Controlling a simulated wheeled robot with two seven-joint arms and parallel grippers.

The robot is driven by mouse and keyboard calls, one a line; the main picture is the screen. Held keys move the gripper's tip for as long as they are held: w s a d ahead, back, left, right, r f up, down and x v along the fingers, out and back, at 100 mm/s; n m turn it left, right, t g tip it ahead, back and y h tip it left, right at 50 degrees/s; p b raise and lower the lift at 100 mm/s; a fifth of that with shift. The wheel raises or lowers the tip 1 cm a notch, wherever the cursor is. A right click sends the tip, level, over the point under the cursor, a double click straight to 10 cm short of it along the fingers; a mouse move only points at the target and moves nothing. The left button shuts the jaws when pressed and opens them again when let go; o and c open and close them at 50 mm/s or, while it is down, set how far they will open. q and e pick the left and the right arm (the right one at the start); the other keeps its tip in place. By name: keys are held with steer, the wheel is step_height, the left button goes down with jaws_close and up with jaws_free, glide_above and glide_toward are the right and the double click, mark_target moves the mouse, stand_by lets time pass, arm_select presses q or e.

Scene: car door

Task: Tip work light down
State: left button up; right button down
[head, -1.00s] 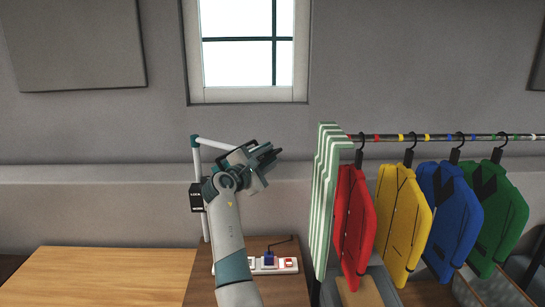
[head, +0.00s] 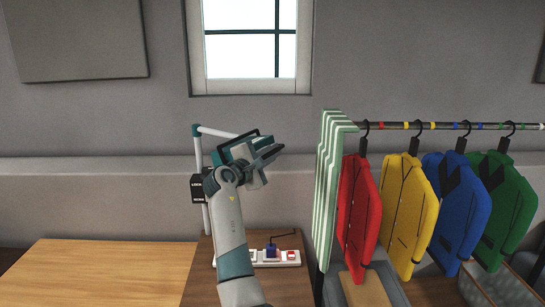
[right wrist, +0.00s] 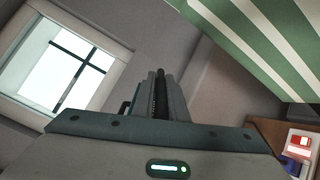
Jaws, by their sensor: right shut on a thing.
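The work light has a white pole (head: 204,215) with a teal corner joint and a thin white arm (head: 218,133) reaching right to a dark-framed head (head: 240,138). The head is partly hidden behind my right gripper (head: 272,154), which is at the head's right side. In the right wrist view my right gripper's fingers (right wrist: 158,92) are close together on a thin dark part, which I take to be the light's edge or handle. A teal piece shows just left of the fingers. How far the head is tilted is hard to tell. My left gripper is out of view.
A power strip (head: 262,262) with a blue plug lies on the dark wooden table below. A rack (head: 400,125) with a green-striped panel (head: 327,190) and several coloured garments stands to the right. A bare light wooden tabletop (head: 100,272) is at the left.

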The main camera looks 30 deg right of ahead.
steer(key=shift+w+f+b, duration=0.1)
steer(key=shift+f+b, duration=0.25)
steer(key=shift+f, duration=0.45)
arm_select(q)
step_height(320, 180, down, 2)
arm_select(e)
steer(key=shift+w+a+f, duration=0.1)
steer(key=shift+w+f, duration=0.05)
steer(key=shift+f, duration=0.25)
steer(key=c, duration=1.8)
jaws_free()
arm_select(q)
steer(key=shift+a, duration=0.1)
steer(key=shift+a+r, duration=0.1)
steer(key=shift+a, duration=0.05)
